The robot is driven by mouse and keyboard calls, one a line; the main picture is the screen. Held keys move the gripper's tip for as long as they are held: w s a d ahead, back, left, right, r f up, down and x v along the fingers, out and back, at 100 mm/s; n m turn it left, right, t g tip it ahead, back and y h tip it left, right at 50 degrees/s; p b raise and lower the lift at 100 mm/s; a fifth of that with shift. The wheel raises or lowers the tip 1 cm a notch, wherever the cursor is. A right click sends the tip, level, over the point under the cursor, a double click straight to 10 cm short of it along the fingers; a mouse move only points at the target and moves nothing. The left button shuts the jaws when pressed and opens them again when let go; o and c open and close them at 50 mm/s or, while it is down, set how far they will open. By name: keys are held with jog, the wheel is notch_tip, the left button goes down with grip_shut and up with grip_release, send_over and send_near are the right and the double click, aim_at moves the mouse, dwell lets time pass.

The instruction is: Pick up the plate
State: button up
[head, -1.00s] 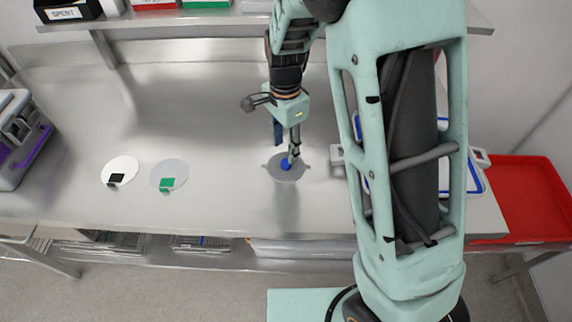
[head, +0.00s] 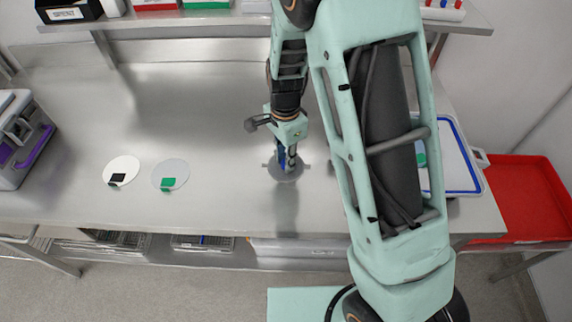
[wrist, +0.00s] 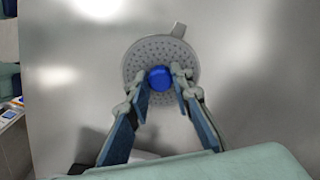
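The plate is a round grey perforated disc (head: 286,177) with a blue knob at its centre, lying on the steel bench. In the wrist view the plate (wrist: 158,49) shows a tab at its top edge, and the blue knob (wrist: 160,78) stands out clearly. My gripper (wrist: 163,88) is open over the plate, with one finger on each side of the knob. The fingertips look close to the knob, but I cannot tell if they touch it. In the head view my gripper (head: 286,165) hides the knob and part of the plate.
A white disc with a black tab (head: 122,165) and a grey disc with a green tab (head: 170,167) lie to the left. A blue-rimmed white tray (head: 455,160) and a red bin (head: 525,200) stand at right. A shelf (head: 180,20) runs along the back.

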grip_shut()
jog(key=shift+r, duration=0.1)
